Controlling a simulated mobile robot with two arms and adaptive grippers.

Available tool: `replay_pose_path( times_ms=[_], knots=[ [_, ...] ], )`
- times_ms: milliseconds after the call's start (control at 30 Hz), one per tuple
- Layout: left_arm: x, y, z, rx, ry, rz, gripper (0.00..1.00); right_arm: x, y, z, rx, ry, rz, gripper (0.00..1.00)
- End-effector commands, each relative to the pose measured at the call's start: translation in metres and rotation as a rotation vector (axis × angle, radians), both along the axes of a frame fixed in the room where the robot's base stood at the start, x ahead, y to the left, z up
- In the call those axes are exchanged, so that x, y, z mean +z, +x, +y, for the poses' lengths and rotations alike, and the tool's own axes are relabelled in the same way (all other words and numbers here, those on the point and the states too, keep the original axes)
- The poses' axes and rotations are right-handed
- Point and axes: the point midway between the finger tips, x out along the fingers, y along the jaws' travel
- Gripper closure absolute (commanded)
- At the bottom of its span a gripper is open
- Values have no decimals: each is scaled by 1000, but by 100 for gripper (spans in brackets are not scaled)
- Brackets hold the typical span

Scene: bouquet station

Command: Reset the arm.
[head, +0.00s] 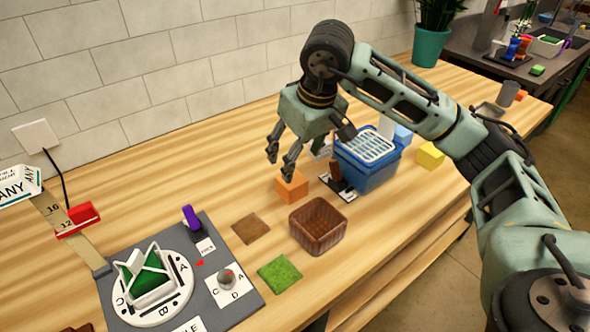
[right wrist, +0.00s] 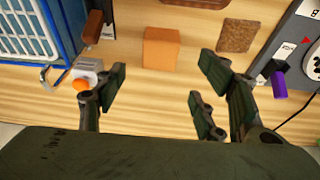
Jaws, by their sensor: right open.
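My right gripper (head: 281,150) is raised above the wooden table, left of the blue crate, with its fingers pointing down. In the right wrist view its fingers (right wrist: 165,95) are spread apart with nothing between them. My right arm reaches in from the right side of the head view. My left gripper does not show in either view.
A blue crate (head: 372,176) with a white grid top stands right of the gripper. A brown basket (head: 318,240), a green mat (head: 279,273) and a brown mat (head: 250,228) lie nearer. A grey board with a white dial (head: 175,308) is at the left. A tiled wall is behind.

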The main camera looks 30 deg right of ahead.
Motion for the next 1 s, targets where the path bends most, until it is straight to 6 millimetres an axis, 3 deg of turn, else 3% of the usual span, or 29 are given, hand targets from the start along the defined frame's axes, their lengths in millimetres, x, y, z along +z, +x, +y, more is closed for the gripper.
replay_pose_path(
  times_ms=[200,767,867,1000],
  knots=[
    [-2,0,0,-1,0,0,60,20,-6,-1,0,0,0,37],
    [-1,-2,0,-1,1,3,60,23,-6,-1,0,1,1,37],
    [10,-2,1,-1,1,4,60,34,-6,-1,0,1,0,37],
    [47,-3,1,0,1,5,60,71,-6,-1,0,1,0,37]
  ],
)
